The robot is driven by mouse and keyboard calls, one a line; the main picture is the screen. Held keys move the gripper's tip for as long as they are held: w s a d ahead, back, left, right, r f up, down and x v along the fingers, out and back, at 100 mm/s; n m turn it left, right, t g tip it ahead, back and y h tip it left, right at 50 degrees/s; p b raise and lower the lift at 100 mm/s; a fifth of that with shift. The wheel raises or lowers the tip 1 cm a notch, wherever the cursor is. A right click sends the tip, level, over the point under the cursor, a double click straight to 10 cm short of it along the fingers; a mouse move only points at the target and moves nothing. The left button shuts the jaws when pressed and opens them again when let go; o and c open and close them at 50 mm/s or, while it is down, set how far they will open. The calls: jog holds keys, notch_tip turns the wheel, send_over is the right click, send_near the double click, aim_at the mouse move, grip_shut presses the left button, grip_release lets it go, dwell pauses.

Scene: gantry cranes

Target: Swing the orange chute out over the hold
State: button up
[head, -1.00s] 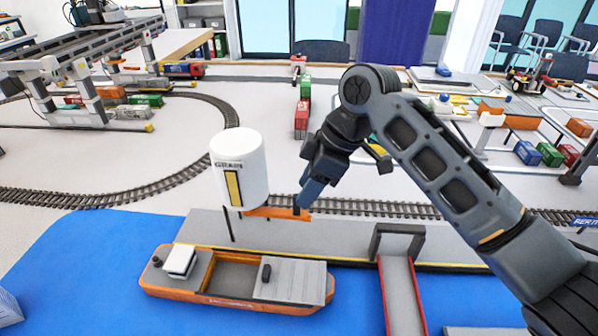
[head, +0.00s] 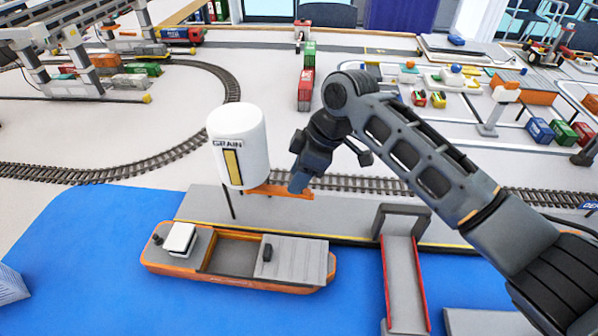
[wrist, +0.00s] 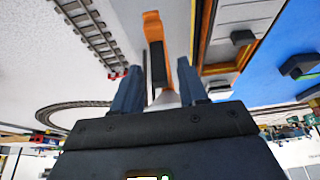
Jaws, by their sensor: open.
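The orange chute (head: 280,190) sticks out to the right from under the white grain silo (head: 237,150), along the quay and behind the ship's hold (head: 233,256). It does not reach over the hold. My gripper (head: 298,186) is at the chute's free end and hides part of it. In the wrist view my gripper (wrist: 159,66) is open, with its fingers apart. The orange chute (wrist: 152,27) shows beyond the fingertips, with a dark bar (wrist: 157,65) in the gap between them. I cannot tell whether either finger touches it.
The orange ship (head: 290,283) lies on blue water below the grey quay (head: 340,214). A grey ramp with red sides (head: 404,280) stands to the right of the ship. Railway track (head: 360,184) runs behind the silo. Containers (head: 305,88) stand farther back.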

jog(key=shift+c, duration=0.2)
grip_shut()
dwell(0.5)
